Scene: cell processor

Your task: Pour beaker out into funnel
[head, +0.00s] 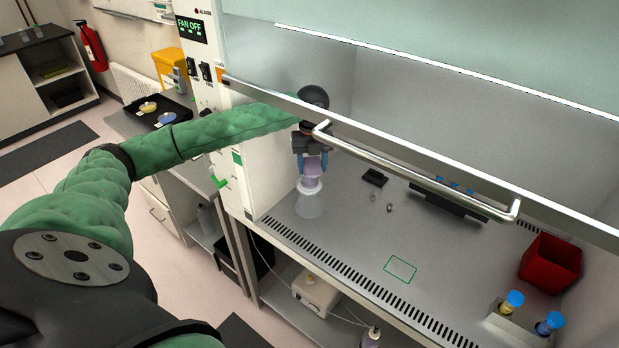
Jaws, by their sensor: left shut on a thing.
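My left gripper (312,165) reaches in under the raised sash of the cabinet, at the left of its work surface. It is shut on a small beaker (316,172) with purple in it, seen between and below the fingers. Right under the beaker is a whitish, see-through funnel-like piece (310,186) above a clear, wide-based vessel (309,206) on the work surface. Beaker and funnel overlap in this view, so I cannot tell whether they touch, how far the beaker is tilted or whether liquid is flowing. My right gripper is not in view.
The sash handle (420,178) crosses in front, close to my left forearm. A small black block (375,177), a dark rack (448,204), a red bin (550,262) and blue-capped bottles (512,300) stand on the work surface. The area around the green square outline (400,268) is clear.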

